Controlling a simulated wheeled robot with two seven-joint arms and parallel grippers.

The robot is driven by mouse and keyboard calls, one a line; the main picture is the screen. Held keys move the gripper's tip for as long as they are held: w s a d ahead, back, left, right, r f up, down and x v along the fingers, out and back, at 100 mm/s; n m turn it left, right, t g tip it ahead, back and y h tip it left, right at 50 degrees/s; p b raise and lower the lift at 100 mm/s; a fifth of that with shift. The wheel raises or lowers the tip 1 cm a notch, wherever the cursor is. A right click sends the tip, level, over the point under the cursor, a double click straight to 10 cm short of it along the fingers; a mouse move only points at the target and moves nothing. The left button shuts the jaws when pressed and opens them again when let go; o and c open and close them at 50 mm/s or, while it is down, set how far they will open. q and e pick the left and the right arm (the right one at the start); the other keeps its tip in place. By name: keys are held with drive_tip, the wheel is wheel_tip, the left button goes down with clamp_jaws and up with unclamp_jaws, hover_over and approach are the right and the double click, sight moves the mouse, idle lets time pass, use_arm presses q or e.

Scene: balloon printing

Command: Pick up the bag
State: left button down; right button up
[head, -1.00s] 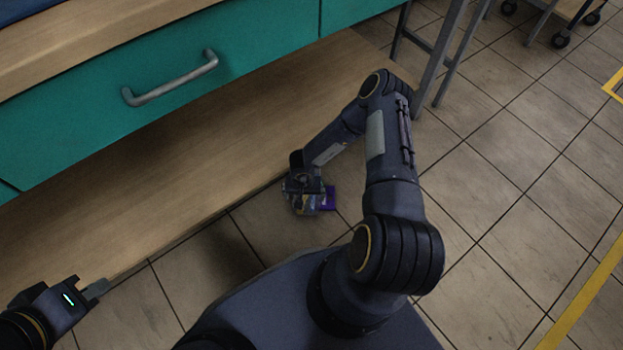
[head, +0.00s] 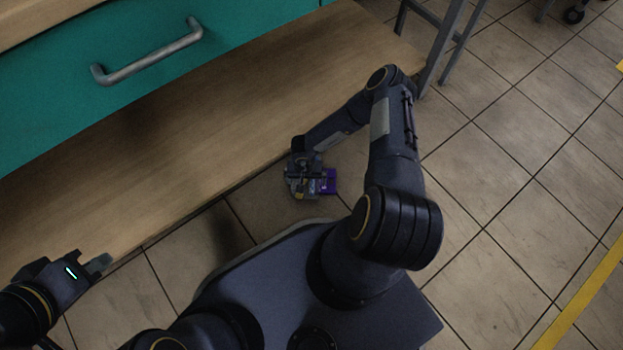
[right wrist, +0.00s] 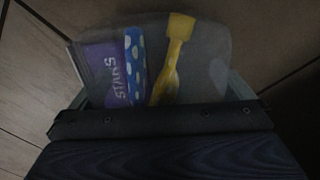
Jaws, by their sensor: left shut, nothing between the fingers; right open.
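The bag (right wrist: 208,58) looks clear and holds a purple packet marked "STARS", a blue item with white dots and a yellow item. In the head view the bag (head: 328,183) is on the tiled floor, partly hidden by my right gripper (head: 303,180). In the right wrist view my right gripper (right wrist: 155,62) is open, with one finger on each side of the bag. I cannot tell whether the fingers touch it. My left gripper (head: 100,264) is shut and empty at the lower left, far from the bag.
A wooden shelf (head: 230,125) runs beside the bag, below a teal drawer (head: 70,110) with a metal handle (head: 150,62). Grey metal legs (head: 445,45) stand at the shelf's far end. The tiled floor (head: 510,180) on the right is clear.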

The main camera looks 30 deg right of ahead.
use_arm(q)
drive_tip(key=shift+f, duration=0.5)
use_arm(e)
drive_tip(key=shift+f, duration=0.6)
drive_tip(key=c, duration=0.9)
use_arm(q)
drive_tip(key=shift+r, duration=0.1)
